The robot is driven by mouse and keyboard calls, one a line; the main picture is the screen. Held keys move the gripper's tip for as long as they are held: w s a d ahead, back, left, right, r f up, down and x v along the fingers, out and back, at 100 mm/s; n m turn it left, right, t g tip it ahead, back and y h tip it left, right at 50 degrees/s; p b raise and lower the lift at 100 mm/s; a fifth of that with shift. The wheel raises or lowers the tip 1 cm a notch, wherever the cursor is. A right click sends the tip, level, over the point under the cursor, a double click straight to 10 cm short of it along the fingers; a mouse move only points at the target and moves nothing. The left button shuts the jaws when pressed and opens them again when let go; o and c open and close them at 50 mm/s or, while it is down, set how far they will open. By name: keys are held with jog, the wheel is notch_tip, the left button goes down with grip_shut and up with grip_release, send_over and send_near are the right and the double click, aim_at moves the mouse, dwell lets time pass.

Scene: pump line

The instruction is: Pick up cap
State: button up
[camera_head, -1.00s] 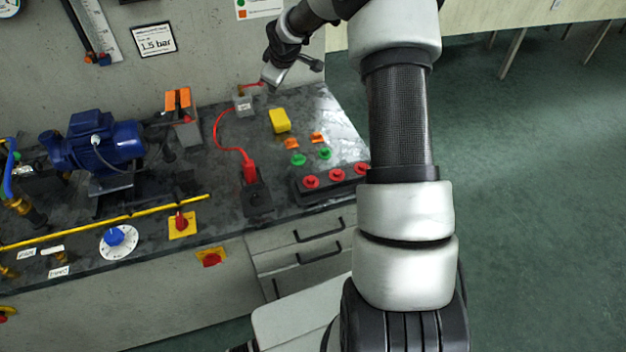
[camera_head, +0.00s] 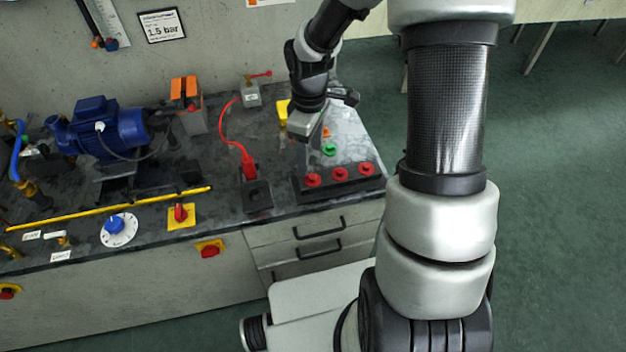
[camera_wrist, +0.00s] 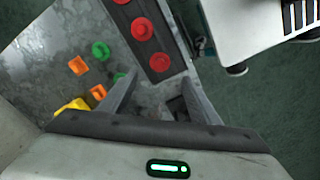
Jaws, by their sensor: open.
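Several small caps are on the bench. Three red caps sit in a row in a black rack (camera_head: 338,187); one red cap (camera_wrist: 160,62) shows just beyond my fingertips in the wrist view. A loose green cap (camera_head: 330,150) lies behind the rack, and the wrist view shows a green cap (camera_wrist: 101,51) with another green edge partly behind my left finger. Two orange caps (camera_wrist: 78,66) lie near them; in the head view one orange cap (camera_head: 326,132) shows beside my wrist. My gripper (camera_wrist: 158,78) is open and empty above the bench.
A black socket box (camera_head: 257,196) with a red plug and cable stands left of the rack. A blue pump (camera_head: 110,125) stands further left. The bench's right edge drops to green floor.

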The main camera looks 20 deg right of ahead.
aim_at(313, 177)
jog(key=f, duration=0.7)
jog(key=shift+s+d+f+b, duration=0.15)
jog(key=shift+d+f+b, duration=0.1)
jog(key=shift+f+b, duration=0.1)
grip_shut()
